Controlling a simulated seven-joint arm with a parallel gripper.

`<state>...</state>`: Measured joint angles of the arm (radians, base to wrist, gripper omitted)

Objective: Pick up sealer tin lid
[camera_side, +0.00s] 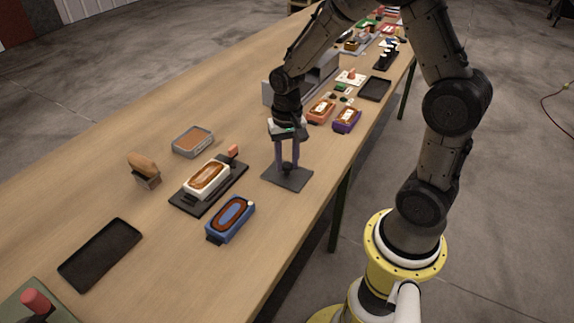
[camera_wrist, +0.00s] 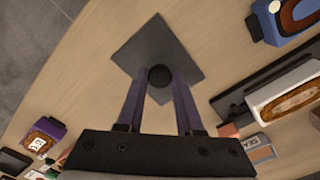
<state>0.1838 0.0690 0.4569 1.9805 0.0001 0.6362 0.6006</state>
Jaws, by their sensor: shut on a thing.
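A dark, flat, square plate with a small round black knob, which looks like the sealer tin lid (camera_side: 294,182), is at the table's near edge, below my gripper (camera_side: 288,166). My gripper points down, with its purple fingers shut on the knob. In the wrist view, the lid (camera_wrist: 152,45) shows beyond my gripper (camera_wrist: 160,74), with the knob between the two fingertips. The lid looks level; I cannot tell whether it touches the table.
A white unit (camera_side: 207,180) sits on a black tray to the left, with a blue unit (camera_side: 231,220) in front. A wooden-handled brush (camera_side: 142,163) and an empty black tray (camera_side: 100,254) lie further left. Orange (camera_side: 320,111) and purple (camera_side: 347,121) units stand behind my gripper.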

